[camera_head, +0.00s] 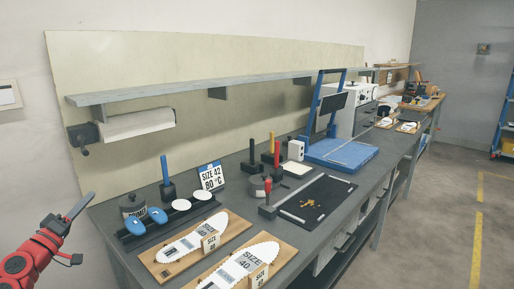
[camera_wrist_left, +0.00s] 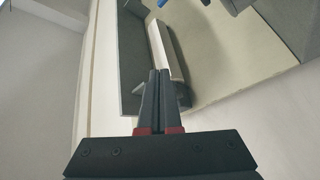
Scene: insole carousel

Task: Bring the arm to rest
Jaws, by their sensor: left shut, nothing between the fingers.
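My left gripper (camera_head: 79,207) is at the left edge of the head view, on a red arm, in free air left of the workbench (camera_head: 105,232). It points up and to the right. In the left wrist view the two dark fingers of the left gripper (camera_wrist_left: 157,76) lie side by side, shut with nothing between them. Past the fingers, the wrist view shows the pale paper roll (camera_wrist_left: 165,50) on the wall board. My right gripper is in neither view.
A shelf (camera_head: 195,90) hangs above. The floor at right is clear.

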